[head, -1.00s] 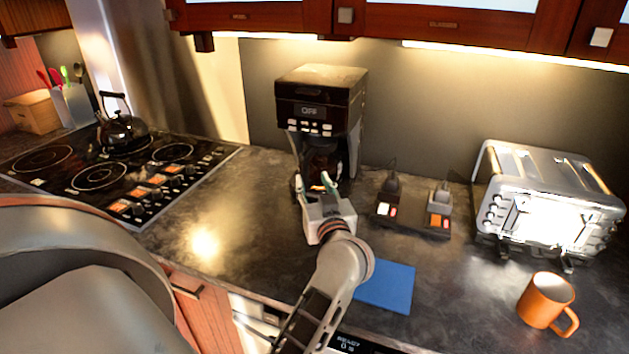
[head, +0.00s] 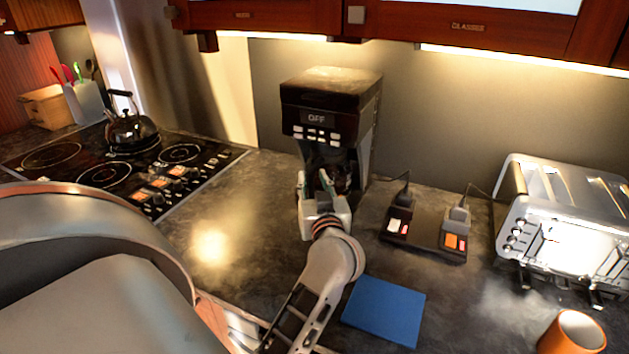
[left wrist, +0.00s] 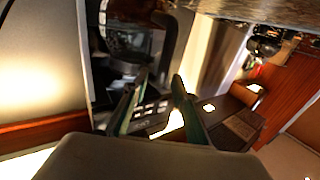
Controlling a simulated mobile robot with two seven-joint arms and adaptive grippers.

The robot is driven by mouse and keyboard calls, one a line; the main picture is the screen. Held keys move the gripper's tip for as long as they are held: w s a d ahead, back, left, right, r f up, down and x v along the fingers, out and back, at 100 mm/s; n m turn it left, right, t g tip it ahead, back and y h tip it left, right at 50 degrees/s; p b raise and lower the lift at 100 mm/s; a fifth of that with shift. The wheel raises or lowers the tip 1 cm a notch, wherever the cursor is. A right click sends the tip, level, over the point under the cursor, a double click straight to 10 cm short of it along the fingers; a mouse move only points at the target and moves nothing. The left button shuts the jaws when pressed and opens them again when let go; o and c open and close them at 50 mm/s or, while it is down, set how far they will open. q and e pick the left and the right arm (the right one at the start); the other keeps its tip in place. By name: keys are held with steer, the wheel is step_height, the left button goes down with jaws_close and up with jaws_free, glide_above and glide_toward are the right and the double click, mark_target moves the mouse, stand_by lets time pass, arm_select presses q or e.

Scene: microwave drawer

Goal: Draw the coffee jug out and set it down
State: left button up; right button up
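The dark glass coffee jug (head: 340,177) stands inside the black coffee maker (head: 325,97), under its top housing; its lower part is partly hidden by my gripper. My left gripper (head: 315,178) is in front of the coffee maker, fingers pointing in toward the jug. In the left wrist view the two green-edged fingers (left wrist: 160,80) are apart, and nothing is clearly held between them. The jug's glass (left wrist: 128,38) and its dark curved handle (left wrist: 170,45) show just past the fingertips; I cannot tell whether they touch. My right gripper is not in view.
A blue mat (head: 384,312) lies on the counter in front. A dark device with plugs (head: 425,235) sits right of the coffee maker, then a silver toaster (head: 565,225) and an orange mug (head: 572,332). The stove with a kettle (head: 130,128) is left; counter between is clear.

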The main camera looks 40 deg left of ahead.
arm_select(q)
jaws_close()
steer(key=shift+r, duration=0.25)
steer(key=shift+r, duration=0.9)
